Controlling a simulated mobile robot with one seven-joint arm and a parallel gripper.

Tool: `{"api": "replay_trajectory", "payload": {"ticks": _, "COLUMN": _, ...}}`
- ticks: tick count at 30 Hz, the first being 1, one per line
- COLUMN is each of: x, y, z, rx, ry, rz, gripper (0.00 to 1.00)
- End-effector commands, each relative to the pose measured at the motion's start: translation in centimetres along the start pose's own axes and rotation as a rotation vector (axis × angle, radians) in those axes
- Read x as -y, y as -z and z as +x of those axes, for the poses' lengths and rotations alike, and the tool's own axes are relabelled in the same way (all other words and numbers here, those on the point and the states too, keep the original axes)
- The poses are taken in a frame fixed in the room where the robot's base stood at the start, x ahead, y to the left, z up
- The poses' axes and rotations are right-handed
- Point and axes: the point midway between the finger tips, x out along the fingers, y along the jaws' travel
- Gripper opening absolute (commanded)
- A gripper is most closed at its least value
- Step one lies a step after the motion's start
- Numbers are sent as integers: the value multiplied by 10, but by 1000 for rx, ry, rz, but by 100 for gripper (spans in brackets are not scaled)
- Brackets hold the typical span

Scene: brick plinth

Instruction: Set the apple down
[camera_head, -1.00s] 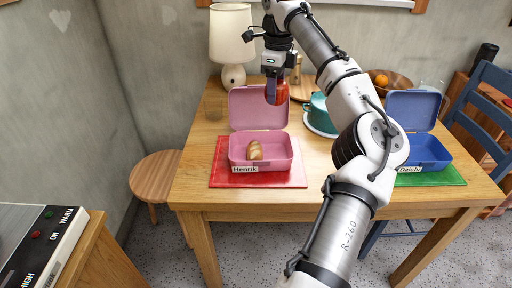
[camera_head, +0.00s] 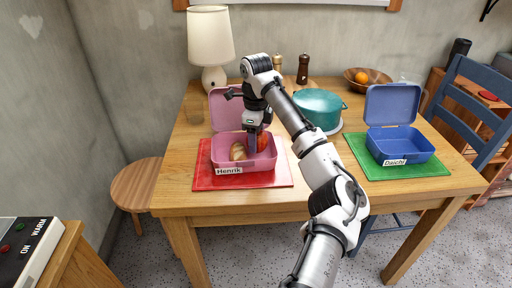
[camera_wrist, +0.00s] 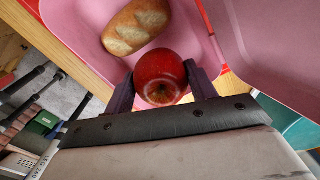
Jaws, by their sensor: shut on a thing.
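A red apple (camera_wrist: 160,78) is held between the two fingers of my gripper (camera_wrist: 163,92) in the wrist view. In the head view my gripper (camera_head: 255,143) points down inside the open pink lunch box labelled Henrik (camera_head: 259,166), and the apple (camera_head: 263,141) shows at its right side. A bread roll (camera_head: 238,151) lies in the box to the left of the apple; the roll (camera_wrist: 136,26) also shows in the wrist view, close to the apple. I cannot tell whether the apple touches the box floor.
The pink box stands on a red mat (camera_head: 205,180). An open, empty blue lunch box labelled Daichi (camera_head: 412,147) stands on a green mat (camera_head: 430,168) at the right. A fruit bowl (camera_head: 368,84) is at the back. The table front is clear.

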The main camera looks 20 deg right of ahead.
Motion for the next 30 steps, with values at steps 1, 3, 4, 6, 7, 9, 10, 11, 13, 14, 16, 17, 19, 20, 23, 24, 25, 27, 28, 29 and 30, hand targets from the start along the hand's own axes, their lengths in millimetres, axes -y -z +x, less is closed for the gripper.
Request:
{"api": "replay_trajectory", "payload": {"ticks": 1, "x": -1, "y": -1, "z": 10, "rx": 2, "ry": -4, "rz": -1, "gripper": 31}}
{"api": "replay_trajectory", "payload": {"ticks": 3, "x": 0, "y": 0, "z": 22, "rx": 1, "ry": -3, "rz": -1, "gripper": 31}}
{"api": "replay_trajectory", "payload": {"ticks": 4, "x": 0, "y": 0, "z": 26, "rx": 1, "ry": -3, "rz": -1, "gripper": 31}}
{"api": "replay_trajectory", "payload": {"ticks": 6, "x": -1, "y": 0, "z": 33, "rx": 1, "ry": -3, "rz": -1, "gripper": 31}}
{"api": "replay_trajectory", "payload": {"ticks": 7, "x": 0, "y": 0, "z": 34, "rx": 1, "ry": -2, "rz": -1, "gripper": 31}}
{"api": "replay_trajectory", "payload": {"ticks": 9, "x": 0, "y": 0, "z": 34, "rx": 0, "ry": -1, "rz": -1, "gripper": 31}}
{"api": "replay_trajectory", "payload": {"ticks": 10, "x": 0, "y": 0, "z": 33, "rx": 0, "ry": -1, "rz": -1, "gripper": 31}}
{"api": "replay_trajectory", "payload": {"ticks": 11, "x": 0, "y": 0, "z": 33, "rx": 0, "ry": -1, "rz": -1, "gripper": 31}}
{"api": "replay_trajectory", "payload": {"ticks": 13, "x": 0, "y": 0, "z": 33, "rx": 0, "ry": -1, "rz": -1, "gripper": 31}}
{"api": "replay_trajectory", "payload": {"ticks": 14, "x": 0, "y": 0, "z": 34, "rx": 0, "ry": -1, "rz": -1, "gripper": 31}}
{"api": "replay_trajectory", "payload": {"ticks": 16, "x": 0, "y": 0, "z": 35, "rx": 1, "ry": -2, "rz": -1, "gripper": 31}}
{"api": "replay_trajectory", "payload": {"ticks": 17, "x": 0, "y": 0, "z": 36, "rx": 1, "ry": -2, "rz": -1, "gripper": 31}}
{"api": "replay_trajectory", "payload": {"ticks": 19, "x": 0, "y": 0, "z": 36, "rx": 0, "ry": -1, "rz": -1, "gripper": 65}}
{"api": "replay_trajectory", "payload": {"ticks": 20, "x": 0, "y": 0, "z": 36, "rx": 0, "ry": -1, "rz": -1, "gripper": 69}}
{"api": "replay_trajectory", "payload": {"ticks": 23, "x": 0, "y": 0, "z": 36, "rx": 0, "ry": -1, "rz": -1, "gripper": 78}}
{"api": "replay_trajectory", "payload": {"ticks": 24, "x": 0, "y": 0, "z": 36, "rx": 0, "ry": -1, "rz": -1, "gripper": 78}}
{"api": "replay_trajectory", "payload": {"ticks": 25, "x": 0, "y": 0, "z": 36, "rx": 0, "ry": -1, "rz": -1, "gripper": 78}}
{"api": "replay_trajectory", "payload": {"ticks": 27, "x": 0, "y": 0, "z": 36, "rx": 0, "ry": -1, "rz": -1, "gripper": 78}}
{"api": "replay_trajectory", "payload": {"ticks": 28, "x": 0, "y": 0, "z": 36, "rx": 0, "ry": -1, "rz": -1, "gripper": 78}}
{"api": "replay_trajectory", "payload": {"ticks": 29, "x": 0, "y": 0, "z": 36, "rx": 0, "ry": -1, "rz": -1, "gripper": 78}}
{"api": "replay_trajectory", "payload": {"ticks": 30, "x": 0, "y": 0, "z": 35, "rx": 0, "ry": -1, "rz": -1, "gripper": 78}}
